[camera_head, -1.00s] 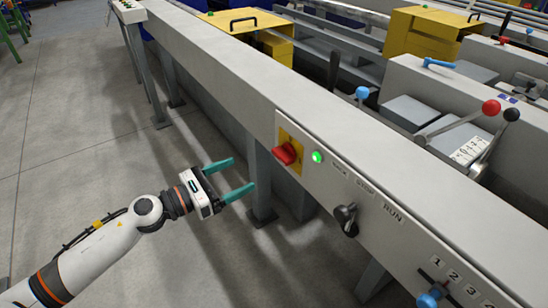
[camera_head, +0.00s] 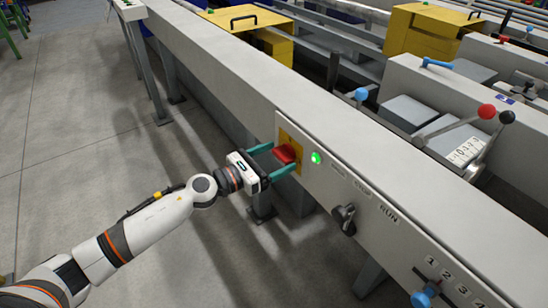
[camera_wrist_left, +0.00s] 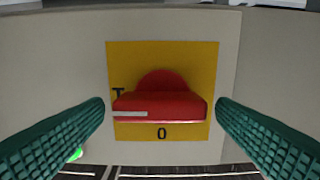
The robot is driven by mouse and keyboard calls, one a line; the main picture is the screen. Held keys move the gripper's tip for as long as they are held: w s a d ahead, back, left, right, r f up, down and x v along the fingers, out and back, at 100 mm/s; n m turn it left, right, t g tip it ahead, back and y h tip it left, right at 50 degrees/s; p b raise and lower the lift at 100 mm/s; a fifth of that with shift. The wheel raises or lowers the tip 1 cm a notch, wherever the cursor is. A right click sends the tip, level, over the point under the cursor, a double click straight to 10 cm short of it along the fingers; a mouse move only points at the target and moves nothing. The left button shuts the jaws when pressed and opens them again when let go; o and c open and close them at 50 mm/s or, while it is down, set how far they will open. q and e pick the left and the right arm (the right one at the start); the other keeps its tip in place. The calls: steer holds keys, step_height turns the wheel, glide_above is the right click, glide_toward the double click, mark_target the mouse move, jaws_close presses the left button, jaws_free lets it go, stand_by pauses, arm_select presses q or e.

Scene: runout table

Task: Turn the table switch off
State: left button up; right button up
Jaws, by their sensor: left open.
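The table switch is a red rotary knob (camera_head: 286,153) on a yellow plate (camera_head: 296,139) on the side of the long grey table. In the left wrist view the knob (camera_wrist_left: 160,100) lies with its bar level, and its white mark points left at the "I"; "0" stands below it. My left gripper (camera_head: 277,159) is open, with its two green fingers on either side of the knob. In the left wrist view the fingers (camera_wrist_left: 161,128) show a gap to the knob on both sides. My right gripper is not in view.
A lit green lamp (camera_head: 316,158) sits right of the switch on the panel. A black selector knob (camera_head: 344,216) and a blue-knobbed lever (camera_head: 424,295) are further right. Grey floor (camera_head: 75,130) is free left of the table.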

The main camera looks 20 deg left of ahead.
arm_select(q)
steer(key=shift+c, duration=0.2)
steer(key=c, duration=1)
steer(key=shift+o, duration=0.2)
